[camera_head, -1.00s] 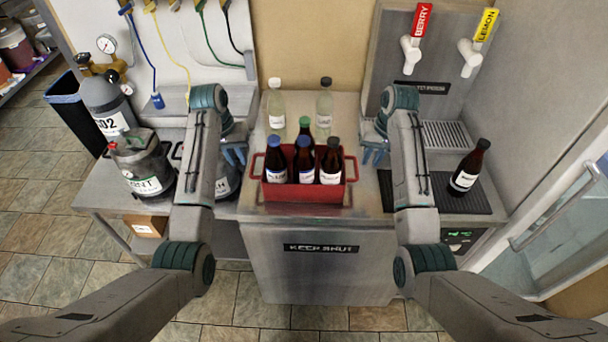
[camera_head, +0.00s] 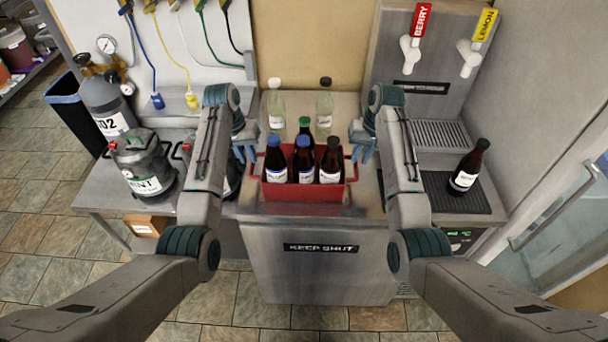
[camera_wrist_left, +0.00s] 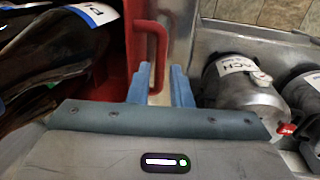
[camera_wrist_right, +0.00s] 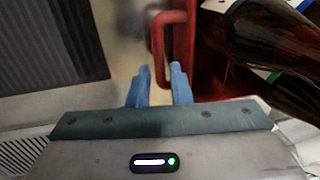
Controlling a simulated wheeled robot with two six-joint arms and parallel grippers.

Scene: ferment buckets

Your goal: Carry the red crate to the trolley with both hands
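The red crate (camera_head: 303,193) sits on the steel cabinet top and holds several dark bottles with blue, green and black caps. It has a red loop handle at each end. My left gripper (camera_head: 245,152) is at the left handle; in the left wrist view the handle (camera_wrist_left: 161,50) runs between its open fingers (camera_wrist_left: 160,85). My right gripper (camera_head: 362,150) is at the right handle; in the right wrist view the handle (camera_wrist_right: 158,48) reaches between its open fingertips (camera_wrist_right: 160,75). Neither is visibly closed on it. I see no trolley that I can identify.
Two clear bottles (camera_head: 276,108) (camera_head: 324,108) stand just behind the crate. A dark bottle (camera_head: 468,166) stands on the drip mat at right, below the berry and lemon taps. Metal kegs (camera_head: 142,172) stand at left. Tiled floor (camera_head: 235,310) is open in front of the cabinet (camera_head: 320,275).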

